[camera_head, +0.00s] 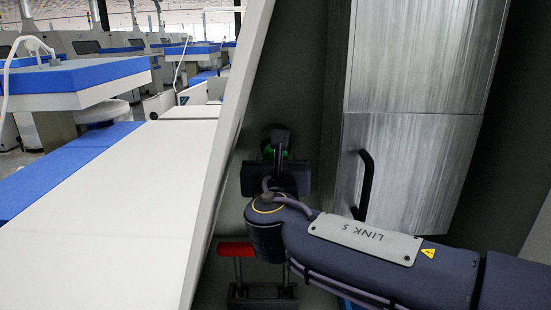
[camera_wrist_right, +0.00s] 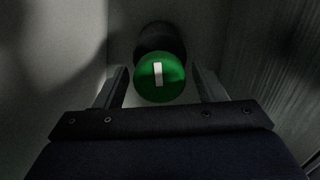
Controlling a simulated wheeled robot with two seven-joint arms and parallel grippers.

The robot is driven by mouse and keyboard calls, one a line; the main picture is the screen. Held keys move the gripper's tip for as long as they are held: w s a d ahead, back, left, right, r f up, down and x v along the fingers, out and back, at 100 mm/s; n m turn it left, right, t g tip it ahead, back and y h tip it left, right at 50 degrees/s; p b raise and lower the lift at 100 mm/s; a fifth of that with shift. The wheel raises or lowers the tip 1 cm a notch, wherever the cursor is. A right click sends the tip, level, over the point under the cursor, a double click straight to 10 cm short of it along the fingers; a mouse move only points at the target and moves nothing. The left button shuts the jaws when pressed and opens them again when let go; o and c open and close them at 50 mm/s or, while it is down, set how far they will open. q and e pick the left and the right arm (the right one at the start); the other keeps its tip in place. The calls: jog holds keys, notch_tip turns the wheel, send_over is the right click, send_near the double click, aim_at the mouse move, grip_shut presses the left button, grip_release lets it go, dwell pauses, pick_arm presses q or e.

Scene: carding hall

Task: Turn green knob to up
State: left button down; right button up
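The green knob (camera_wrist_right: 173,84) is round with a white bar on its face and sits on a dark round base. In the right wrist view the white bar stands nearly upright. My right gripper (camera_wrist_right: 160,86) is open, with one finger on each side of the knob; a gap seems to show on both sides, and contact cannot be told. My left gripper is in neither view.
A red bar handle (camera_head: 236,249) on a dark mount sits below my right wrist. A metal cabinet door (camera_head: 408,165) with a black handle (camera_head: 366,184) stands right of the recess. A pale panel edge (camera_head: 222,150) bounds it on the left, beside a long white surface (camera_head: 120,220).

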jog(key=shift+s, duration=0.1)
jog(key=s+b, duration=0.2)
jog(key=s, duration=0.5)
jog(key=shift+s, duration=0.35)
